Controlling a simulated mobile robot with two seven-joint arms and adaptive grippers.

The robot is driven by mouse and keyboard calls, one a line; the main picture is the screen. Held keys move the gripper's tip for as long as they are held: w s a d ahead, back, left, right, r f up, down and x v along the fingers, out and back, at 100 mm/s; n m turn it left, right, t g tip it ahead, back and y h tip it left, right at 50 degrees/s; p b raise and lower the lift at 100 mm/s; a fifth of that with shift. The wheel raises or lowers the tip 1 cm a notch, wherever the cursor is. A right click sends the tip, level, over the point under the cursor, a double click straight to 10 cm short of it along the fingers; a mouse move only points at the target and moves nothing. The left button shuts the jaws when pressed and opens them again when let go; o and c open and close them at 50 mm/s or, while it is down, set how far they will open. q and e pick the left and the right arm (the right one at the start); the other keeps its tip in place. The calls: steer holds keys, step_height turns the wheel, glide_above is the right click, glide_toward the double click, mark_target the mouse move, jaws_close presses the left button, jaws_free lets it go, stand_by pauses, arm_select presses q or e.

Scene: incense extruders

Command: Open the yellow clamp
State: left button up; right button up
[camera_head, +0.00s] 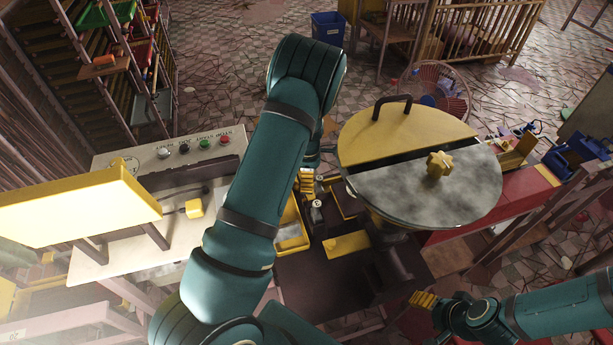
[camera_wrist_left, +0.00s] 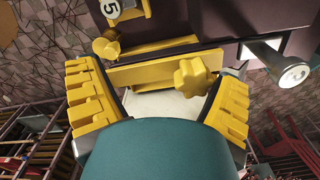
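In the left wrist view, a yellow clamp bar (camera_wrist_left: 150,70) with a star-shaped yellow knob (camera_wrist_left: 193,77) lies across the front of a dark machine body. My left gripper (camera_wrist_left: 158,82) is open, with its ridged yellow fingers spread to either side of the bar and knob. Nothing is held; whether a finger touches the clamp is unclear. In the head view, the left gripper (camera_head: 306,182) is mostly hidden behind my left arm, by the machine. My right gripper (camera_head: 424,299) is at the lower right, away from the clamp; its opening is unclear.
A round drum top with a yellow half-lid (camera_head: 405,132), black handle and star knob (camera_head: 439,164) stands right of my left arm. A control panel (camera_head: 175,150) with buttons and a raised yellow plate (camera_head: 75,207) are at left. A red bench (camera_head: 510,210) lies at right.

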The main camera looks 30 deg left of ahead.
arm_select(q)
steer(key=shift+s+a+r, duration=0.1)
steer(key=shift+a+r, duration=0.3)
steer(key=shift+r, duration=0.05)
step_height(320, 180, up, 7)
steer(key=shift+d, duration=0.3)
stand_by(0.4)
